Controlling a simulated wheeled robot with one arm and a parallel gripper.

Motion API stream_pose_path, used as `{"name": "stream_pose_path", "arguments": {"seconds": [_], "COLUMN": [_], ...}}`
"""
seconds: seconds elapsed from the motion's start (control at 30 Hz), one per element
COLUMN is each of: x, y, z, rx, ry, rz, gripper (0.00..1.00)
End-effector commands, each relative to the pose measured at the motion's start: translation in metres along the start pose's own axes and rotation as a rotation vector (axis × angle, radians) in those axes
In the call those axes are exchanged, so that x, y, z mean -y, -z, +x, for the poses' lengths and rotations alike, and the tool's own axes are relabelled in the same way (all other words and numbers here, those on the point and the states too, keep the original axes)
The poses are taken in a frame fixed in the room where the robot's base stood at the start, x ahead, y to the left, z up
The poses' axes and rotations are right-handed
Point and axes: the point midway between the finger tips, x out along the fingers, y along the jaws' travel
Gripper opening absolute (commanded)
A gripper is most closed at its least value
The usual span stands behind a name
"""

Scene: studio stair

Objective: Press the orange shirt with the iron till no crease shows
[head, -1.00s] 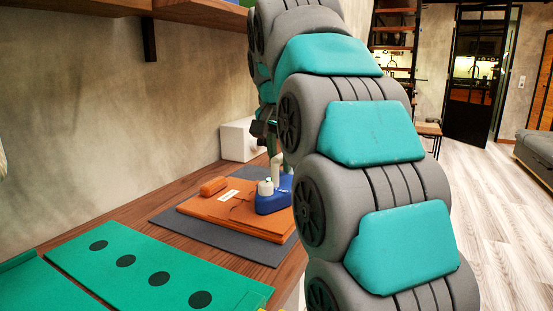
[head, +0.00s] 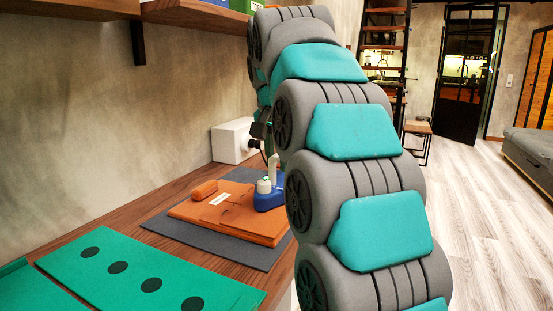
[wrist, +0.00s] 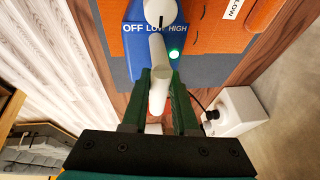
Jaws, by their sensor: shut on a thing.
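The orange shirt (head: 235,226) lies folded flat on a grey mat (head: 205,237), with a white label and a few dark crease lines on its top. The blue iron (head: 268,202) stands at the shirt's right side; my arm partly hides that area. In the wrist view the iron (wrist: 135,42) shows a white dial over the words OFF, LOW and HIGH, its dark mark towards LOW, and a lit green light. My gripper (wrist: 158,72) is shut on the iron's white handle, with a green finger on each side.
An orange roll (head: 204,189) lies by the shirt's back left edge. A white box (head: 232,141) with a cable stands behind, against the wall. A green board (head: 130,275) with dark round spots lies in front on the wooden counter. A wooden shelf (head: 195,12) hangs above.

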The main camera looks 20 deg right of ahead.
Motion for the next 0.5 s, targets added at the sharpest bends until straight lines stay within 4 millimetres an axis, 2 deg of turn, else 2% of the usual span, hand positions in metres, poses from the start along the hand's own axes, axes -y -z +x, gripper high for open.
{"name": "stream_pose_path", "arguments": {"seconds": [0.5], "x": [0.008], "y": [0.017], "z": [-0.036], "rx": [-0.007], "ry": [0.004], "rz": [0.001], "gripper": [0.0]}}
